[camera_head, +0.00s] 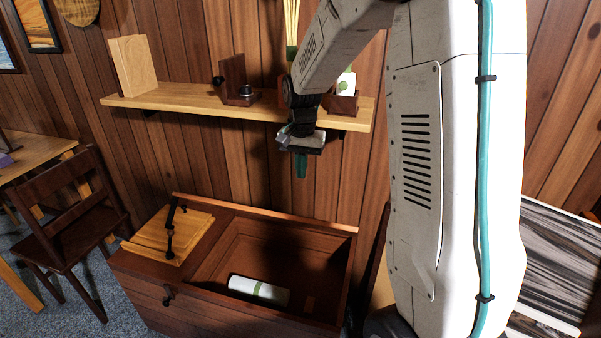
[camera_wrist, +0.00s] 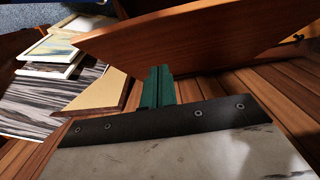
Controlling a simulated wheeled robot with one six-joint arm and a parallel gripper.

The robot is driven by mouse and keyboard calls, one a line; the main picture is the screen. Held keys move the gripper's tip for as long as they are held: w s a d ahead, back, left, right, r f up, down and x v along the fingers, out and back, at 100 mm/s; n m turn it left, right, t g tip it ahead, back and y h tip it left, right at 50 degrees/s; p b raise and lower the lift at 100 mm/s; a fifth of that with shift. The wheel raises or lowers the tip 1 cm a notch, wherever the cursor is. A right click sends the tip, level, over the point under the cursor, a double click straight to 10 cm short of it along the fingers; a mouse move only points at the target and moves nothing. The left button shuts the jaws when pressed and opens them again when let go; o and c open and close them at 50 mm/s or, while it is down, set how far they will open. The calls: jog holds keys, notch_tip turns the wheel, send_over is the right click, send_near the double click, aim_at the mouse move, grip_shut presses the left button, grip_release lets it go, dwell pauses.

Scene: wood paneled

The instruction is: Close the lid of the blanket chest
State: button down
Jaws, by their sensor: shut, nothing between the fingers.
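The blanket chest (camera_head: 140,279) is a dark brown wooden box, low against the paneled wall. Its right compartment is open at the top, and a white and green roll (camera_head: 258,291) lies inside. A large reddish-brown panel, probably the same one, crosses the top of the wrist view (camera_wrist: 190,35), beyond my fingers. My gripper (camera_head: 301,177) points down above the chest's back edge, its green fingers shut and empty; they also show in the wrist view (camera_wrist: 158,88).
A wall shelf (camera_head: 190,101) with several items is close behind my gripper. A chair (camera_head: 75,225) stands left. A table with a streaked top (camera_head: 550,265) stands right, with frames on it (camera_wrist: 50,48).

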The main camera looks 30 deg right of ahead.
notch_tip(320, 180, down, 8)
jog(key=shift+s+a+r, duration=0.1)
jog(key=shift+r, duration=0.1)
jog(key=shift+s+a+f, duration=0.65)
jog(key=shift+a+f, duration=0.05)
jog(key=shift+a, duration=0.1)
jog(key=shift+s+a+f, duration=0.3)
jog(key=shift+f, duration=0.15)
